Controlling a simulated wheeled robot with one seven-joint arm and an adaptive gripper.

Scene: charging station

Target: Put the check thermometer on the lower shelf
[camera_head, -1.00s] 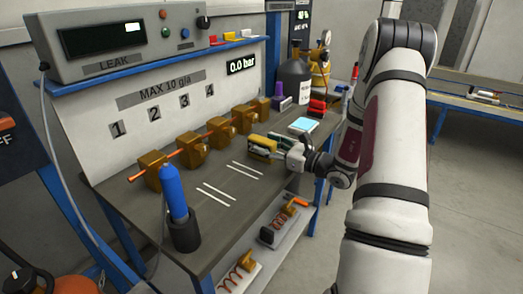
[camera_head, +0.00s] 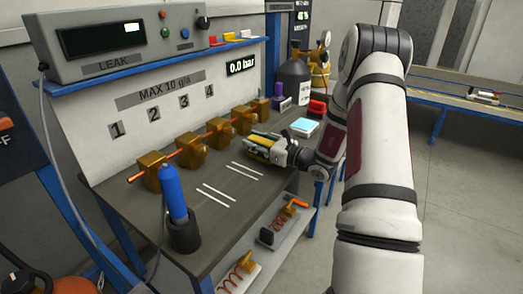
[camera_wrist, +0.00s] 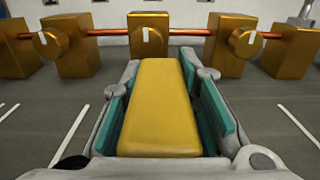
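My gripper (camera_head: 262,147) is low over the workbench, in front of the brass valve row. Its teal pads lie along both sides of a yellow, block-shaped device, which I take to be the check thermometer (camera_wrist: 160,105). In the wrist view the device fills the space between the fingers, and no display shows on its visible yellow face. I cannot tell whether it touches the bench top. The lower shelf (camera_head: 291,243) is under the bench, below and to the right of the gripper in the head view.
Coil-and-valve parts (camera_head: 285,222) stand on the lower shelf, with another part (camera_head: 238,274) nearer. A blue cylinder (camera_head: 173,193) stands in a black holder at the bench front. Brass valves (camera_head: 191,150) on a copper pipe line the back. A light-blue pad (camera_head: 304,127) lies to the right.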

